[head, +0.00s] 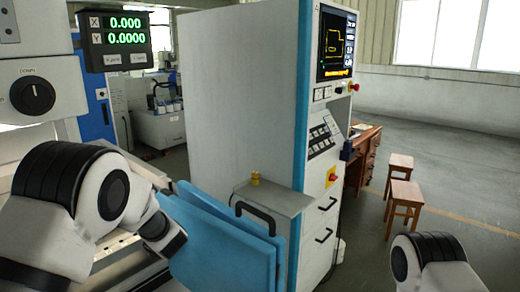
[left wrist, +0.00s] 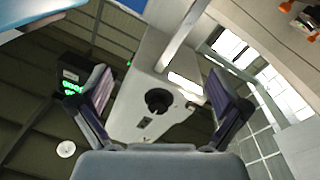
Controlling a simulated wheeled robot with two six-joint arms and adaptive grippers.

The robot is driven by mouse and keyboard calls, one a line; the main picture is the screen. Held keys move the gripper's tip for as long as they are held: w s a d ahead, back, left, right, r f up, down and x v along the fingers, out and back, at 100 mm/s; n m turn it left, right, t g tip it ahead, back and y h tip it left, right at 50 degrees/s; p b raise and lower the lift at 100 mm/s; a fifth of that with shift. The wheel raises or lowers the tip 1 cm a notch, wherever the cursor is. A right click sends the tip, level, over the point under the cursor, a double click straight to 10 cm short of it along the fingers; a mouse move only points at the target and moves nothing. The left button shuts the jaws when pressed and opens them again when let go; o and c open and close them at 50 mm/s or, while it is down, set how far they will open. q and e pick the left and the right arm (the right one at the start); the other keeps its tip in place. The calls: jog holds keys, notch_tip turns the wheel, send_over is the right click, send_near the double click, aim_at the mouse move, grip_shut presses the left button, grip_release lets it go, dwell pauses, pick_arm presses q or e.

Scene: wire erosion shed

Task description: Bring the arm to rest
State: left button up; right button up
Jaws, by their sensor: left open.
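My left arm (head: 90,205) comes in from the left in the head view, bent in front of the machine; its gripper cannot be made out there. In the left wrist view my left gripper (left wrist: 158,84) has its two fingers spread wide with nothing between them. Beyond the fingers that view shows a pale machine head with a black knob and the roof. Part of my right arm (head: 437,262) shows at the bottom right of the head view; its gripper is out of view.
A readout (head: 116,40) and a black knob (head: 33,95) are close above my left arm. Blue panels (head: 225,245) stand just right of it, by a tall control cabinet (head: 240,90). Wooden stools (head: 404,195) and a desk (head: 363,155) stand right; floor beyond is clear.

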pick_arm(q)
jog(key=s+d+f+m+g+h, duration=0.1)
jog(key=s+f+m+g+h, duration=0.15)
jog(key=s+f, duration=0.6)
jog(key=s+d+f+m+g+h, duration=0.1)
jog(key=s+f+m+h, duration=0.25)
jog(key=f, duration=1.05)
jog(key=s+d+f+m+g+h, duration=0.1)
jog(key=s+f+m+h, duration=0.4)
jog(key=f, duration=0.6)
jog(key=s+d+f+m+g, duration=0.1)
jog(key=s+d+f+g, duration=0.1)
jog(key=s, duration=0.7)
jog(key=s+d+f+m+g+h, duration=0.1)
jog(key=s+d+f+g, duration=0.1)
jog(key=s, duration=0.8)
jog(key=s+d+f+m+g+h, duration=0.1)
jog(key=s+f+g, duration=0.3)
jog(key=s, duration=0.6)
jog(key=shift+s+d+f+b, duration=0.2)
jog(key=shift+d+b, duration=0.25)
jog(key=shift+w, duration=0.1)
